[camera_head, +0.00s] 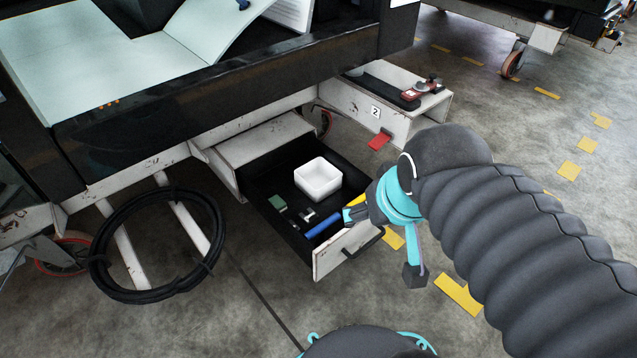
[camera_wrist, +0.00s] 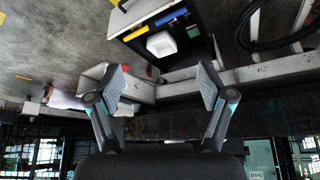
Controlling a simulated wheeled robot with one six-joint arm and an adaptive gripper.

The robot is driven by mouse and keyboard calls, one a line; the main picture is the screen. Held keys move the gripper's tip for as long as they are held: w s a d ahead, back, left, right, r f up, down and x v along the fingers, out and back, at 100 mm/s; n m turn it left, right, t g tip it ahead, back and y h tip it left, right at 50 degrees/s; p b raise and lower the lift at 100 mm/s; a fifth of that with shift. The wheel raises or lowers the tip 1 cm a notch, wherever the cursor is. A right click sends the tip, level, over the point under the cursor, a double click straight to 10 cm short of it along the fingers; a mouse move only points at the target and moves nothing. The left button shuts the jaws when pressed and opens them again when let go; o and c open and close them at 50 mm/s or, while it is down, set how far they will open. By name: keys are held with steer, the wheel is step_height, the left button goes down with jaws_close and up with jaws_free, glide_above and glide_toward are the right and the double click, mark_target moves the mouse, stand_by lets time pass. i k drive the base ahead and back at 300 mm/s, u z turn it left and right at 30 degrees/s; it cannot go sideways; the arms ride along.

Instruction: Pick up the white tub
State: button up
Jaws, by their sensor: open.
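The white tub (camera_head: 318,179) is a small, square, open container standing upright in the dark open drawer (camera_head: 345,250). It looks empty. My gripper (camera_head: 383,243) is over the drawer's front right corner, to the right of the tub and apart from it. In the wrist view my gripper (camera_wrist: 164,84) shows two widely spread fingers with nothing between them. The tub (camera_wrist: 161,43) shows there beyond the fingertips, near the top middle. My gripper hides part of the drawer's right side in the head view.
The drawer also holds a blue cylinder (camera_head: 322,224), a green block (camera_head: 277,202) and a small pale item (camera_head: 308,215). The wrist view shows a yellow bar (camera_wrist: 135,34). A coiled black cable (camera_head: 157,287) hangs at left.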

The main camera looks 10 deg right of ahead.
mark_target(317, 178)
steer(key=k, duration=0.5)
steer(key=z, duration=0.95)
steer(key=i, duration=1)
steer(key=u, duration=2.4)
